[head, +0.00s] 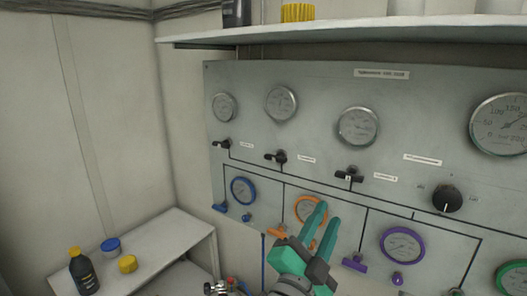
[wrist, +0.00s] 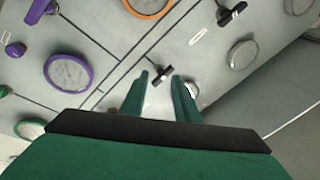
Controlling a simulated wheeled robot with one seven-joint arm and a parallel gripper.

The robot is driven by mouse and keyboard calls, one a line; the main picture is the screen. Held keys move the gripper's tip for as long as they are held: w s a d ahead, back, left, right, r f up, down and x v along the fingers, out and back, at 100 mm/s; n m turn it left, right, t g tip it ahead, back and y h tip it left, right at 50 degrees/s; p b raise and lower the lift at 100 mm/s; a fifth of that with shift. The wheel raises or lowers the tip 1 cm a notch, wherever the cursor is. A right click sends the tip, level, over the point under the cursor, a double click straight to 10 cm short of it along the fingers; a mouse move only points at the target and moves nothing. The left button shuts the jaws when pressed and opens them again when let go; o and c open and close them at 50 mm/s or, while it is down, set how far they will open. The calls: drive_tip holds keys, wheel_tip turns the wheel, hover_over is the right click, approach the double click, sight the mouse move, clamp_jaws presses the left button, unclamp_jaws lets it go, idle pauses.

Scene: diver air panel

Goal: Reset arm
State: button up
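My gripper (head: 328,212) is in front of the lower middle of the grey air panel (head: 320,85) in the head view, partly covering the orange-rimmed gauge (head: 311,210). Its two teal fingers are apart with nothing between them. In the wrist view, the open fingers of my gripper (wrist: 160,76) point at the panel. A black valve handle (wrist: 160,69) shows beyond the fingertips, apart from them as far as I can tell. The orange gauge (wrist: 148,4) and purple gauge (wrist: 68,72) also show there.
The panel carries several gauges, black handles and a black knob (head: 447,198). A white shelf (head: 380,30) juts out above it. At lower left, a small table (head: 165,245) holds a black bottle (head: 84,272), a blue-lidded jar (head: 110,246) and a yellow jar (head: 128,264).

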drive_tip(key=s+a+f+n+y, duration=0.25)
drive_tip(key=f+n, duration=0.25)
drive_tip(key=f, duration=0.4)
drive_tip(key=s+a+f+n+t+y, duration=0.15)
drive_tip(key=s+f+n+y, duration=0.3)
drive_tip(key=f, duration=0.45)
drive_tip(key=s+a+f+n+y, duration=0.25)
drive_tip(key=f+n, duration=0.35)
drive_tip(key=f, duration=0.4)
drive_tip(key=s+a+f+g, duration=0.1)
drive_tip(key=s+f, duration=0.3)
drive_tip(key=s, duration=0.5)
drive_tip(key=s+a+f+g+y, duration=0.1)
drive_tip(key=s+a+f, duration=0.2)
drive_tip(key=s, duration=0.6)
drive_tip(key=s+a+f+g, duration=0.2)
drive_tip(key=s+f, duration=0.4)
drive_tip(key=s, duration=0.3)
drive_tip(key=shift+s+a+f+n, duration=0.2)
drive_tip(key=shift+s+f+n, duration=0.15)
drive_tip(key=shift+n, duration=0.1)
